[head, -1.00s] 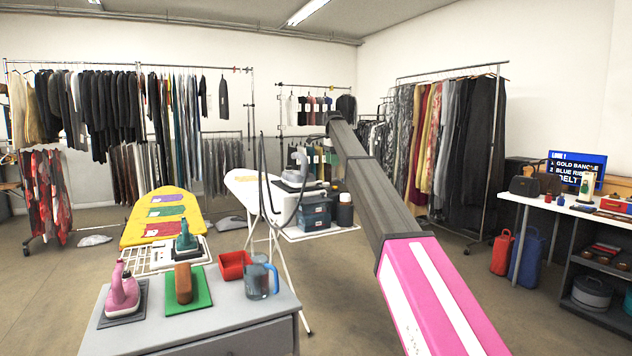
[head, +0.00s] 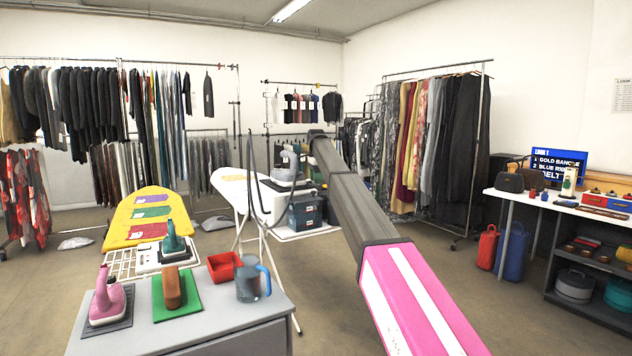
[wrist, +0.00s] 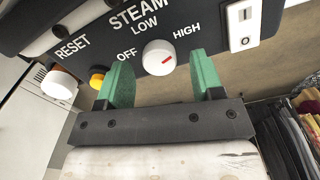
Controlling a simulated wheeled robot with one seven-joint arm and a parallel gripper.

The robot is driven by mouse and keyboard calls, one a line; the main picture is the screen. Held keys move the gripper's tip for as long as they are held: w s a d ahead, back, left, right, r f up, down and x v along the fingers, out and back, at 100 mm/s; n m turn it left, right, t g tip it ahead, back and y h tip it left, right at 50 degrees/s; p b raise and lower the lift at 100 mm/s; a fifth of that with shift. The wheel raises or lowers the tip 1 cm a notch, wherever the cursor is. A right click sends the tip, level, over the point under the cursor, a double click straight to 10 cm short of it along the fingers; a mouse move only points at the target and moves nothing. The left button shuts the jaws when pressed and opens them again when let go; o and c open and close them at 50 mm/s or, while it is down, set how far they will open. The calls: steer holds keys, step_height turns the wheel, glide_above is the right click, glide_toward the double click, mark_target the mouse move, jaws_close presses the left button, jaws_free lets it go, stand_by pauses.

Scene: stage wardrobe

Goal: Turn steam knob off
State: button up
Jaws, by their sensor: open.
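The white round steam knob (wrist: 157,62) is on a dark panel marked STEAM in the wrist view. Its red mark is on the right side, the side of the HIGH label; OFF is at its left and LOW above. My gripper (wrist: 160,68) is open, with one green finger on each side of the knob. A gap shows between each finger and the knob in the picture; I cannot tell how far the fingertips are from the panel. In the head view my arm reaches toward the steam station (head: 268,203) on the white ironing board; my gripper is not visible there.
On the panel, a white RESET knob (wrist: 59,85) and a yellow button (wrist: 98,77) are left of the fingers, and a white rocker switch (wrist: 243,22) is at upper right. A dark blue box (head: 305,213) stands beside the station. Clothes hang on the right (wrist: 285,140).

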steer(key=shift+f, duration=0.55)
steer(key=c, duration=0.9)
